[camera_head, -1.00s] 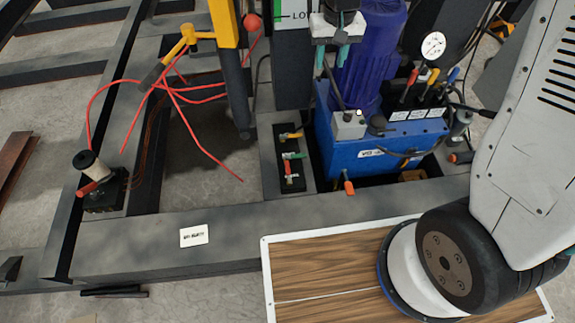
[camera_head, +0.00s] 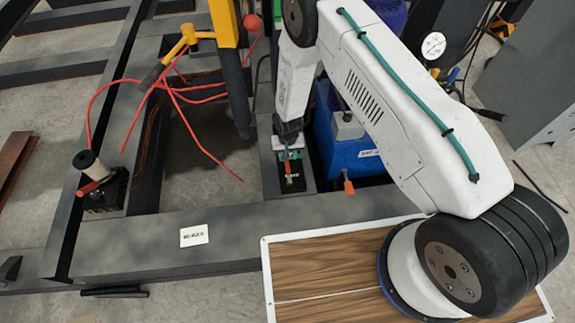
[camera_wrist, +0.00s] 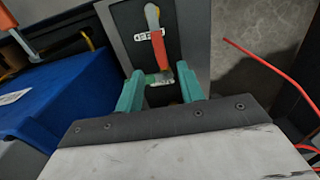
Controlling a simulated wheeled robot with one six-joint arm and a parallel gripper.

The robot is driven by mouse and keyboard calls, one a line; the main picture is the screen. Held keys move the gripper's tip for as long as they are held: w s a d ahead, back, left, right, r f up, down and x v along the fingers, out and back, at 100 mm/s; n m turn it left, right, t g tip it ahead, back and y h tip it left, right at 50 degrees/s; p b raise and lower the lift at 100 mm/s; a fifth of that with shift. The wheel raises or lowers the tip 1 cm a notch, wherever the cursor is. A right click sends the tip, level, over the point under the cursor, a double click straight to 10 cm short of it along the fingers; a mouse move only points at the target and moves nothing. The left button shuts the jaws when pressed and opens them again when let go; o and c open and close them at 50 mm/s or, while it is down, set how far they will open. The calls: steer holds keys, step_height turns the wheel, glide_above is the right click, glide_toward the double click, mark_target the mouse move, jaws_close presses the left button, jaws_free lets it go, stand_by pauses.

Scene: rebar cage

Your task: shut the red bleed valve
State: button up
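The red bleed valve's lever (camera_head: 289,180) sits at the near end of a black valve plate in the grey frame. In the wrist view the red lever (camera_wrist: 157,48) points away from my gripper, with a pale tip at its far end, beside a small white label. My gripper (camera_wrist: 160,80) has two teal fingers standing apart. A small green and pale valve part (camera_wrist: 158,78) shows between the fingertips; I cannot tell whether they touch it. In the head view my gripper (camera_head: 290,153) is over the plate, just behind the red lever, and hides the other valves.
A blue hydraulic unit (camera_head: 350,155) stands right of the valve plate, with an orange-handled part (camera_head: 348,186) at its front. A yellow post (camera_head: 223,25) and red hoses (camera_head: 200,92) are to the left. A wood-topped board (camera_head: 320,265) lies in front.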

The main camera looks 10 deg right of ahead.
mark_target(288, 168)
step_height(288, 168, down, 8)
steer(key=shift+r, duration=0.25)
jaws_close()
